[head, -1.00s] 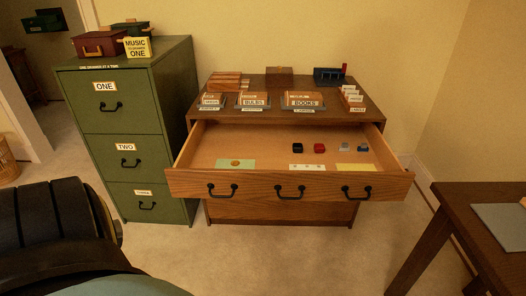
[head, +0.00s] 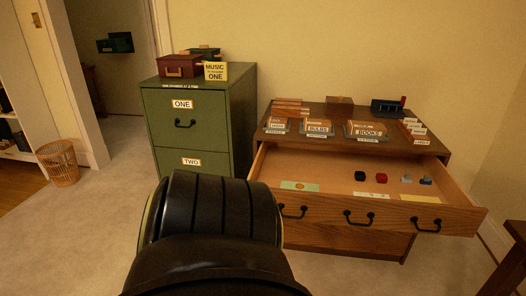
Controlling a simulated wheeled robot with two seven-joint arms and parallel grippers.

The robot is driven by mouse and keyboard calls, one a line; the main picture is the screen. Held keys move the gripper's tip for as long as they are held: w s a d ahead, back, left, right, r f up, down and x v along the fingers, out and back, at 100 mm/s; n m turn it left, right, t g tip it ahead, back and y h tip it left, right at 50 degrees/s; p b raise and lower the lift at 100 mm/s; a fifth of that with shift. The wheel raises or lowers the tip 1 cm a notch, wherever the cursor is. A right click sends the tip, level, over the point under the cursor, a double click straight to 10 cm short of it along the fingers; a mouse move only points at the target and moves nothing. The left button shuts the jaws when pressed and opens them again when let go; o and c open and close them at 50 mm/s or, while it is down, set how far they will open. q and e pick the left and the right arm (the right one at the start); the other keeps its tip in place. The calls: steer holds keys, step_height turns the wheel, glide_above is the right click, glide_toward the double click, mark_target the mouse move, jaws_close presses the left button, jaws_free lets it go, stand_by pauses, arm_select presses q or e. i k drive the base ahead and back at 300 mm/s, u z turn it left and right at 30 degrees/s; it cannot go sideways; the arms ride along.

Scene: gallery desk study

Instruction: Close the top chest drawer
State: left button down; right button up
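The wooden chest (head: 328,106) stands against the back wall, right of centre in the head view. Its top drawer (head: 385,214) is pulled far out, with three black handles on its front. Inside lie a dark block (head: 360,176), a red block (head: 382,178), small grey-blue pieces (head: 425,181), a green card (head: 299,186), a white strip and a yellow card (head: 419,198). A black part of my own body fills the lower middle and hides part of the floor and the cabinet's lower front. Neither gripper shows, and nothing of mine is seen touching the drawer.
A green filing cabinet (head: 199,98) stands left of the chest, its drawers shut, boxes on top. A wicker basket (head: 61,163) is at far left by a doorway. A dark table (head: 513,262) is at lower right. Carpet (head: 85,235) is open at lower left.

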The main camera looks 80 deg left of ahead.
mark_target(334, 169)
steer(key=k, duration=0.4)
steer(key=u, duration=0.9)
